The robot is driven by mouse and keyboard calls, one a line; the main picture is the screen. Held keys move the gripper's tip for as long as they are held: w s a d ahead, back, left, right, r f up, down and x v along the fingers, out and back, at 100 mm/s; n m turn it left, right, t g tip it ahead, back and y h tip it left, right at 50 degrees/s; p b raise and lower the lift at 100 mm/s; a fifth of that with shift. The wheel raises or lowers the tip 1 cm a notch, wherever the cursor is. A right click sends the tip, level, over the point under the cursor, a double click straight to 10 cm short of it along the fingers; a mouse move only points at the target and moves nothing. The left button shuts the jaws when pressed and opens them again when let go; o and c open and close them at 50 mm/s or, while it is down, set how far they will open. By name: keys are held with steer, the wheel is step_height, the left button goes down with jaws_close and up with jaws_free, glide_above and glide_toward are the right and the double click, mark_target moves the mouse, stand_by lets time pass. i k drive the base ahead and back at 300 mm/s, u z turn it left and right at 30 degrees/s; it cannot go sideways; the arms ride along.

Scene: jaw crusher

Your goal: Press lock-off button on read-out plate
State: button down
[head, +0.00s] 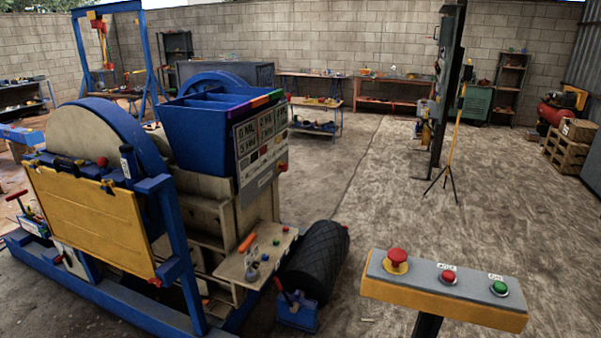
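The read-out plate (262,139) is a white panel with dark lettering on the side of the blue hopper, left of the picture's middle. Small coloured marks run along its lower part. A small red knob or button (283,167) sits at its lower right corner; I cannot tell from its label whether it is the lock-off button. My gripper is not in view, so its place relative to the plate does not show.
A pedestal (440,295) at front right carries a red mushroom button (396,256), a smaller red button (448,277) and a green one (500,288). A black roller (318,258) and a ledge with knobs (258,256) lie below the plate. Open floor (400,200) lies right.

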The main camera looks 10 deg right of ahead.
mark_target(284, 167)
steer(key=k, duration=0.3)
steer(key=u, duration=0.15)
steer(key=i, duration=0.95)
steer(key=z, duration=0.95)
steer(key=k, duration=0.15)
steer(key=u, duration=2.7)
